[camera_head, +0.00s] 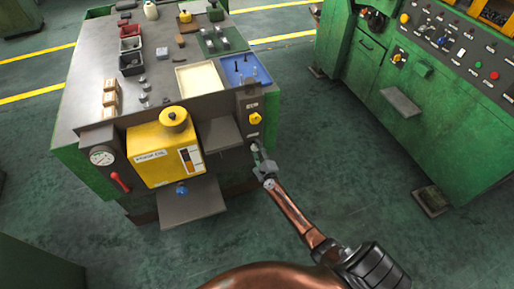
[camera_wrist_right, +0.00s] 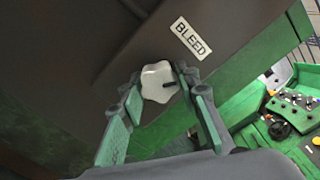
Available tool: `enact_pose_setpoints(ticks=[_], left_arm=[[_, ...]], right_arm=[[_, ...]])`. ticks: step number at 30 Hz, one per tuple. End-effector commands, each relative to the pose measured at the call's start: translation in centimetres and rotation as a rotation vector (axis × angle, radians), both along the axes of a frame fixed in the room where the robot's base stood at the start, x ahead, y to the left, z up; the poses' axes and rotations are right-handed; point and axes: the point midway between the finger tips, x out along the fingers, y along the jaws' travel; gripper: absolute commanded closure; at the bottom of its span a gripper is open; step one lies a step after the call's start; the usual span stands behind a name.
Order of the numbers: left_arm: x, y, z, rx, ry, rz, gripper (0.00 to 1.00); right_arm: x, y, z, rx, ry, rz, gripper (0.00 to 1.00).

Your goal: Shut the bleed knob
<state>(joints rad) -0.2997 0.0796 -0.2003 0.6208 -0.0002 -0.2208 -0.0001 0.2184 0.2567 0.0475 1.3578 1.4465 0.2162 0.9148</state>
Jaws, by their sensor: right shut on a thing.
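The bleed knob (camera_wrist_right: 159,81) is a pale, lobed knob with a dark mark on its right side. It sits on a dark panel beneath a white label reading BLEED (camera_wrist_right: 190,38) in the right wrist view. My right gripper (camera_wrist_right: 157,88) has its green-padded fingers on either side of the knob and is shut on it. In the head view my right gripper (camera_head: 262,160) reaches the lower right front of the bench, and its fingers mostly hide the knob there. My left gripper is not in view.
A yellow oil unit (camera_head: 160,155) with a blue knob (camera_head: 181,190) stands left of the panel. A yellow knob (camera_head: 255,118) is above my right gripper. A red lever (camera_head: 120,181) and gauge are at far left. A green machine (camera_head: 440,120) stands right, across open floor.

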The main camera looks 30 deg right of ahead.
Motion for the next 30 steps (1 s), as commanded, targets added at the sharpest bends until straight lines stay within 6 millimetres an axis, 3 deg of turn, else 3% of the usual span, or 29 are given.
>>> enact_pose_setpoints(ticks=[15,30], left_arm=[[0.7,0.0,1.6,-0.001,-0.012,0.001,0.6],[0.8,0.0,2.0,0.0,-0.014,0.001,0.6]], right_arm=[[0.0,0.1,0.1,-0.401,0.098,0.003,0.95],[0.0,0.1,0.1,-0.532,0.129,0.002,0.95]])
